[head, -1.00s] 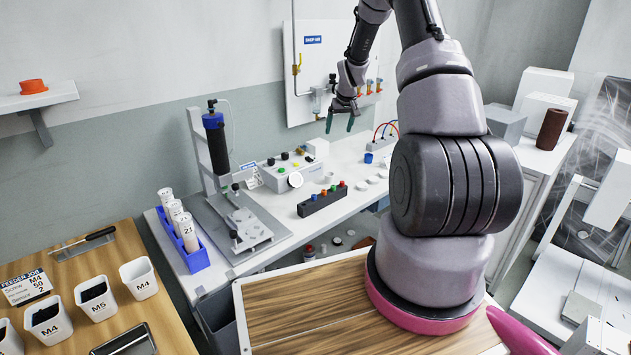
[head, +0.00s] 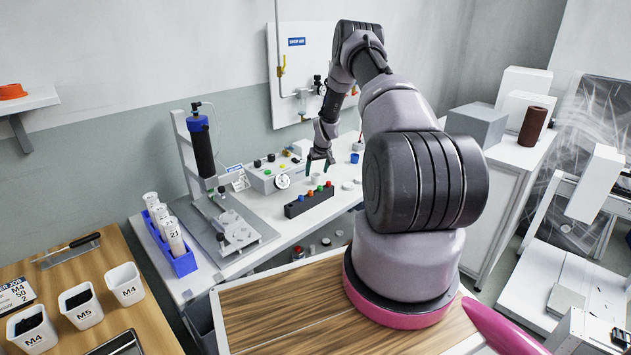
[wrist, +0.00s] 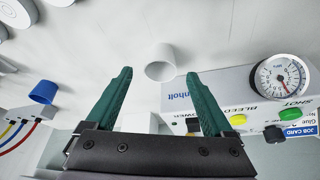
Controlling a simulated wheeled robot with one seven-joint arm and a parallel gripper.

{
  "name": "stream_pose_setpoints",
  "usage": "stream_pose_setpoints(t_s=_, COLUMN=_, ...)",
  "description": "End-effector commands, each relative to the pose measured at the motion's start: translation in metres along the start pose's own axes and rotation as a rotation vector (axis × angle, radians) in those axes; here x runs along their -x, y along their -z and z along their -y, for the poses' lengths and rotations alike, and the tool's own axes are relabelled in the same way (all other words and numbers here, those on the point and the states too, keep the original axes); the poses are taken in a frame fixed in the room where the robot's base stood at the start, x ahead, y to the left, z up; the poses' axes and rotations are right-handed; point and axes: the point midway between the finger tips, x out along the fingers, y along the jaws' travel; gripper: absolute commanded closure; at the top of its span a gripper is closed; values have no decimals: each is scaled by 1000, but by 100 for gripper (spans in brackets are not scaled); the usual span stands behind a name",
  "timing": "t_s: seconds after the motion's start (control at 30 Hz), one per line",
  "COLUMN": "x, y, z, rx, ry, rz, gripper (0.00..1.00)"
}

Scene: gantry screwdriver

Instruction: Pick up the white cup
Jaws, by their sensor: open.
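The white cup (head: 316,178) is a small plain cylinder standing on the white bench, just behind the dark block with coloured knobs. In the wrist view the white cup (wrist: 160,66) shows between and just beyond my fingertips. My gripper (head: 320,163) is over the bench, pointing down, close above the cup. In the wrist view my gripper (wrist: 160,75) has its two green fingers spread wide with nothing held. The exact gap between fingertips and cup is hard to tell.
The dark knob block (head: 309,201) stands just in front of the cup. A control box with a gauge (head: 278,175) is on its left. A blue cup (head: 355,157) stands to the right, and white discs (head: 349,185) lie nearby. The same blue cup (wrist: 43,92) shows in the wrist view.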

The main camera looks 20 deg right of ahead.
Motion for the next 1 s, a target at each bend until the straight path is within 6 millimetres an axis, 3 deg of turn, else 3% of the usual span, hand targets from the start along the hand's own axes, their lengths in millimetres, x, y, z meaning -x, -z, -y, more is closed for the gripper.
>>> stream_pose_setpoints(t_s=0.2, x=-31, y=0, z=1, rx=0, ry=0, rz=1, gripper=13)
stream_pose_setpoints(t_s=0.47, x=-35, y=0, z=1, rx=0, ry=0, rz=1, gripper=13)
stream_pose_setpoints(t_s=0.5, x=-35, y=0, z=1, rx=0, ry=0, rz=1, gripper=17)
stream_pose_setpoints(t_s=0.7, x=-35, y=0, z=1, rx=0, ry=0, rz=1, gripper=94)
stream_pose_setpoints(t_s=0.73, x=-35, y=0, z=1, rx=0, ry=0, rz=1, gripper=100)
stream_pose_setpoints(t_s=1.0, x=-32, y=1, z=1, rx=0, ry=0, rz=0, gripper=100)
